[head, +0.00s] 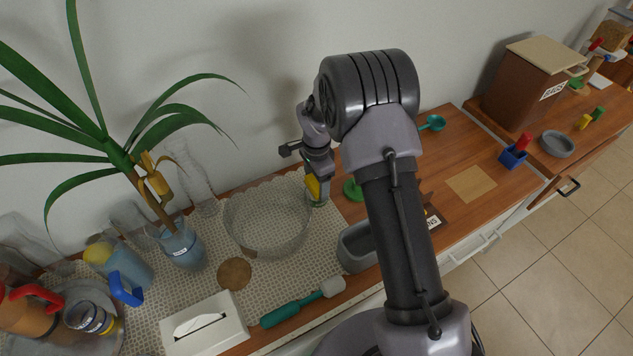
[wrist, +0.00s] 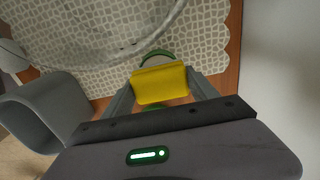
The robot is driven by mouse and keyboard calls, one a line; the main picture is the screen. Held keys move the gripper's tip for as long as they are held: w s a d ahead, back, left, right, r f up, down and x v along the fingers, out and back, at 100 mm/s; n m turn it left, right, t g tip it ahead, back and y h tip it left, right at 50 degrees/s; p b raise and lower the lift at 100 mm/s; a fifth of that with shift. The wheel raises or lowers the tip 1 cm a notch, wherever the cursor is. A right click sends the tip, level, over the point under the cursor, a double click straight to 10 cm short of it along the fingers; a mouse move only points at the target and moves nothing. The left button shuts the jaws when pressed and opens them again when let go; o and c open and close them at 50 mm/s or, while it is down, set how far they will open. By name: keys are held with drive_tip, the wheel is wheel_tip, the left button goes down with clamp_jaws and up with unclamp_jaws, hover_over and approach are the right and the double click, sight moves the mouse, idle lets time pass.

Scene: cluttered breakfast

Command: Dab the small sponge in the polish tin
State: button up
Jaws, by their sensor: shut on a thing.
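My gripper (wrist: 160,88) is shut on the small yellow sponge (wrist: 160,84), which also shows in the head view (head: 312,187). It holds the sponge over a small round tin with a green rim (wrist: 156,54). The tin also shows just below the sponge in the head view (head: 318,202). The sponge hides much of the tin, and I cannot tell whether they touch. A green disc, perhaps the lid (head: 353,190), lies to the right of the tin.
A large clear glass bowl (head: 266,245) stands left of the tin on the patterned cloth. A grey bin (head: 357,250) stands nearer the counter's front. A teal-handled tool (head: 293,309), a tissue box (head: 203,327) and a potted plant (head: 181,245) are further left.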

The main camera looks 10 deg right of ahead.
sight(316, 181)
drive_tip(key=shift+s+f+b, duration=0.1)
drive_tip(key=shift+f+b, duration=0.45)
drive_tip(key=shift+f, duration=0.05)
idle(1.4)
drive_tip(key=shift+r, duration=0.1)
drive_tip(key=shift+r+p, duration=1.95)
drive_tip(key=shift+r, duration=1.5)
drive_tip(key=shift+r, duration=0.1)
